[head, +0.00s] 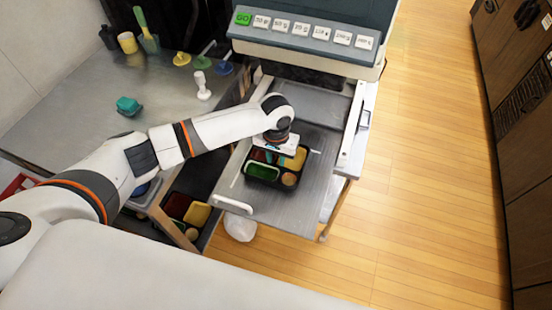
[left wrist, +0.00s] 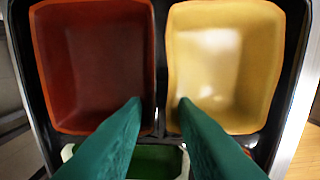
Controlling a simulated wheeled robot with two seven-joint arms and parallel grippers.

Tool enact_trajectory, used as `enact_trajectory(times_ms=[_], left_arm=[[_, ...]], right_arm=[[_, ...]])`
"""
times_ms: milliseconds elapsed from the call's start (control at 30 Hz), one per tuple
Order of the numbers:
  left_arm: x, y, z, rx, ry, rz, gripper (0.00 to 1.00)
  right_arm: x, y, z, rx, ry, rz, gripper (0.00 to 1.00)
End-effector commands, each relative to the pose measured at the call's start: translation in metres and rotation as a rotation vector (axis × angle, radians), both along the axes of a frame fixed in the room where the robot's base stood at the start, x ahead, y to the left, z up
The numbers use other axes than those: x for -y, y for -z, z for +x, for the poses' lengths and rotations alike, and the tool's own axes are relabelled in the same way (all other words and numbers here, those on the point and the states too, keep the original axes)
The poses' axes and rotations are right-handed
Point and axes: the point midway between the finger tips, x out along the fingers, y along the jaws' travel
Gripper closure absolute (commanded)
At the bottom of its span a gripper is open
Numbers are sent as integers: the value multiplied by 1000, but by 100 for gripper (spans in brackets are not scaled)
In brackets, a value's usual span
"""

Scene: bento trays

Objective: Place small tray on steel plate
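The small black tray (head: 248,177) lies on the steel plate (head: 290,205) that sticks out below the machine. It has red, yellow and green compartments and a round one. My left gripper (head: 267,157) is right above this tray, with its teal fingers pointing down at it. In the left wrist view, the two teal fingertips (left wrist: 158,102) are apart, one on each side of the black divider between the red compartment (left wrist: 95,60) and the yellow compartment (left wrist: 222,60). I cannot tell whether they touch the tray. My right gripper is not in view.
A similar tray with red and yellow compartments (head: 198,214) sits lower down, left of the plate. The machine's button panel (head: 300,30) overhangs the back of the plate. Wooden floor lies right.

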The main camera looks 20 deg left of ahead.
Motion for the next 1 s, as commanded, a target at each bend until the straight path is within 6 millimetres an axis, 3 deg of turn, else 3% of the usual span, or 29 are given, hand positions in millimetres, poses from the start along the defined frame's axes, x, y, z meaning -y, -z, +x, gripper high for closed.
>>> enact_trajectory(times_ms=[533, 700, 1000], left_arm=[[0, -102, 1, 2, 0, -2, 74], [0, -116, 1, 1, -1, 0, 74], [0, -118, 0, 0, -1, -1, 74]], right_arm=[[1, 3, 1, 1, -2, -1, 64], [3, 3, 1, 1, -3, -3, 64], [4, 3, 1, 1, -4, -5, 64]])
